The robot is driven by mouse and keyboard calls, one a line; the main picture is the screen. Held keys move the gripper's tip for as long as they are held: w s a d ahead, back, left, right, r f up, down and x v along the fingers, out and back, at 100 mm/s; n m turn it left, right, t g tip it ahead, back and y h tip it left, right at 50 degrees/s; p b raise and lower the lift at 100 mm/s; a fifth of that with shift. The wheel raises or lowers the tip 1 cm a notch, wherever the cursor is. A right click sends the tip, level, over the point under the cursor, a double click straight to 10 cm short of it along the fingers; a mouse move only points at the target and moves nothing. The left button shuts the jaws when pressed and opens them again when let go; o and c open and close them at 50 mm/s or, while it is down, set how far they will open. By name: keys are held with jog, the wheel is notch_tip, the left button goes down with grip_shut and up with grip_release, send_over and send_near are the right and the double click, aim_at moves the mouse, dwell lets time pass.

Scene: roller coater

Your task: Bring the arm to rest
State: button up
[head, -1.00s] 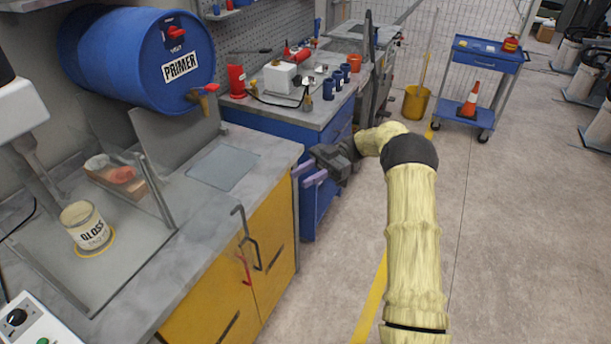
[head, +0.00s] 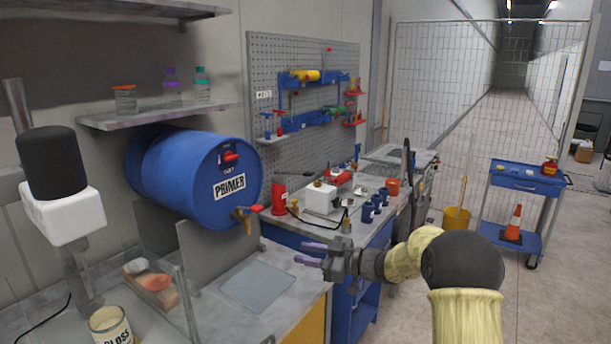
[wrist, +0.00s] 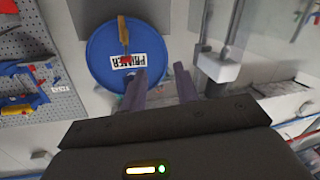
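My gripper (head: 312,254) shows in the head view at the end of my yellow-sleeved arm, in the air in front of the workbench edge. Its two purple fingers point left and are apart with nothing between them. In the wrist view the fingers (wrist: 160,88) are also apart and empty. The blue primer drum (head: 185,180) lies on its side beyond the fingertips, and the gripper is not touching it. The drum's round end shows in the wrist view (wrist: 103,55).
A grey bench top (head: 225,318) with a flat plate (head: 257,287) lies left of my gripper. A gloss can (head: 110,326) stands at lower left. A second bench holds blue cups (head: 368,212). A blue trolley (head: 520,183) stands right.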

jog(key=s+d+f+m+t+h, duration=0.35)
jog(key=s+d+m+h, duration=0.55)
jog(key=d+m+h, duration=0.4)
jog(key=s+f+m+g+h, duration=0.1)
jog(key=s+f+g, duration=0.2)
jog(key=s, duration=0.8)
jog(key=s+d+f+m+g+h+p, duration=0.1)
jog(key=s+f+g, duration=0.2)
jog(key=s, duration=0.9)
jog(key=shift+d+m+g+h, duration=0.3)
jog(key=shift+m+g, duration=0.1)
jog(key=shift+g, duration=0.35)
jog(key=shift+f, duration=0.1)
